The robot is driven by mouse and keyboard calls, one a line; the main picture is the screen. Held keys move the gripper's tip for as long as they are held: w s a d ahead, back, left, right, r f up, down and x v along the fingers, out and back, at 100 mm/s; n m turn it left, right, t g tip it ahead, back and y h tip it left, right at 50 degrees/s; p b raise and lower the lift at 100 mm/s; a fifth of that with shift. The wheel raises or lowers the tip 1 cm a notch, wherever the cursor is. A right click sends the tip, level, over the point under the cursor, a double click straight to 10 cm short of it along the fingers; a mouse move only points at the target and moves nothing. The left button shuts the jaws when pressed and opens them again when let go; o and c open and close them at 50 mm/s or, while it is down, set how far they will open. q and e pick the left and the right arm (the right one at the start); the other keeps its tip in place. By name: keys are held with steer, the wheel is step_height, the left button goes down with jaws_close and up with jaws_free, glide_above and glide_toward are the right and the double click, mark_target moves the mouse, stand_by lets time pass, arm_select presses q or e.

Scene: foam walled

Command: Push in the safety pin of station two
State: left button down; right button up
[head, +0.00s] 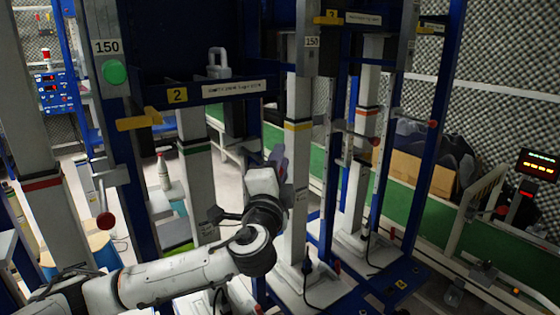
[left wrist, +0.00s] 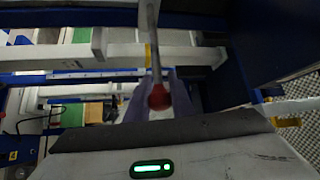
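A red ball knob (left wrist: 158,97) on a thin grey rod (left wrist: 154,45) shows in the left wrist view. My left gripper (left wrist: 156,82) has its two purple fingers on either side of this knob, standing apart. I cannot tell whether they touch it. In the head view my left gripper (head: 281,160) is in front of the white post with a yellow band (head: 298,126); the knob there is hidden. A yellow "2" label (head: 177,95) sits on the near frame's crossbar, with a white padlock shape (head: 218,63) above it. My right gripper is not in view.
Blue steel uprights (head: 440,95) and white posts stand close around my left arm. A red ball (head: 105,220) shows on the near left frame and another (head: 375,141) on the right frame. A green conveyor belt (head: 400,200) runs behind. Cardboard (head: 408,170) lies at right.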

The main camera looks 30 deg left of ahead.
arm_select(q)
steer(key=w+a, duration=0.1)
steer(key=a, duration=0.1)
steer(key=w+a+b, duration=0.1)
steer(key=a, duration=0.2)
steer(key=w+a, duration=0.1)
steer(key=a, duration=0.1)
steer(key=shift+w+a+b, duration=0.1)
steer(key=shift+a+b, duration=0.25)
steer(key=shift+w+a, duration=0.1)
steer(key=shift+a, duration=0.1)
steer(key=shift+r, duration=0.1)
steer(key=c, duration=1.5)
jaws_free()
steer(key=shift+a, duration=0.15)
steer(key=shift+c, duration=0.2)
glide_toward(255, 155)
steer(key=x, duration=0.2)
steer(key=b+x, duration=0.1)
steer(key=shift+w+a, duration=0.25)
steer(key=shift+w, duration=0.05)
